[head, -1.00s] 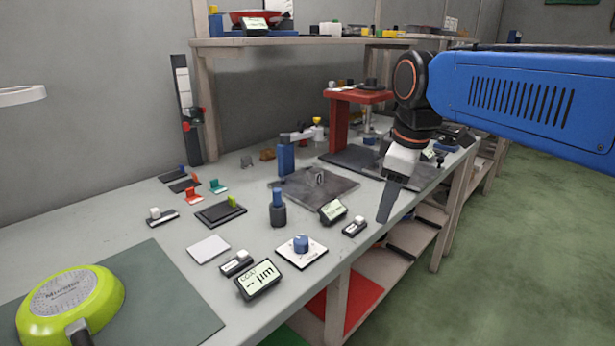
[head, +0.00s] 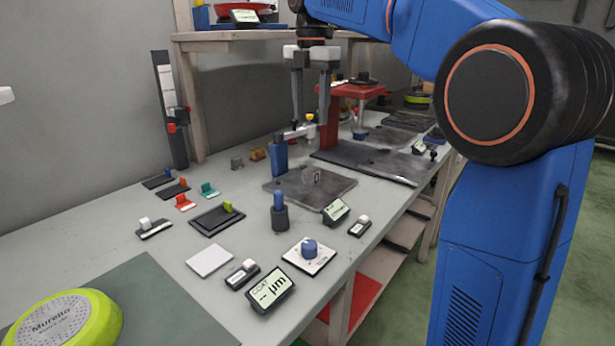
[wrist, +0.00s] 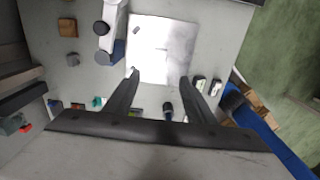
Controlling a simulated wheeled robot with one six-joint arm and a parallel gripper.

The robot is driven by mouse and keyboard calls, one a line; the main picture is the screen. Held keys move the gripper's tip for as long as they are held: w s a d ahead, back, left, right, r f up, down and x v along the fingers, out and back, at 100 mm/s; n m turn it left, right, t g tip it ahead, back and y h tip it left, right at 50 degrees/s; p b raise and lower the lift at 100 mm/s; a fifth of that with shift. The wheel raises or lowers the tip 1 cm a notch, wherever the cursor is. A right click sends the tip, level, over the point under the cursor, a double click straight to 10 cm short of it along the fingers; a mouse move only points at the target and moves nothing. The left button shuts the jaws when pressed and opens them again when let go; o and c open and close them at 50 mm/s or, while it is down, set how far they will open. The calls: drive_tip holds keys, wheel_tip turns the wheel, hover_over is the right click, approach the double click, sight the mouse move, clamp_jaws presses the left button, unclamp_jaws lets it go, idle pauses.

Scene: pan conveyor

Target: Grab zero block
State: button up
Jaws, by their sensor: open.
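The zero block (head: 316,176) is a small grey upright piece marked 0. It stands on a dark square plate (head: 340,190) on the bench in the head view. In the wrist view the plate (wrist: 160,65) looks pale, and a small grey piece (wrist: 136,31) at its upper left may be the zero block. My gripper (head: 310,121) is open and empty, fingers pointing down, above the plate and block. In the wrist view my gripper (wrist: 158,76) has its fingertips spread over the plate's near part, with the grey piece beyond them.
A blue post with a grey arm (head: 280,155) stands at the plate's left, close to my fingers. A red stand (head: 328,125) is behind at right.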

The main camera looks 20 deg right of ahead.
approach(311, 169)
drive_tip(key=f, duration=0.5)
drive_tip(key=shift+s+a, duration=0.15)
drive_tip(key=shift+s, duration=0.1)
drive_tip(key=shift+w+d+f, duration=0.1)
drive_tip(key=shift+f, duration=1.3)
drive_tip(key=shift+w+d+f, duration=0.1)
drive_tip(key=shift+f, duration=1.25)
clamp_jaws()
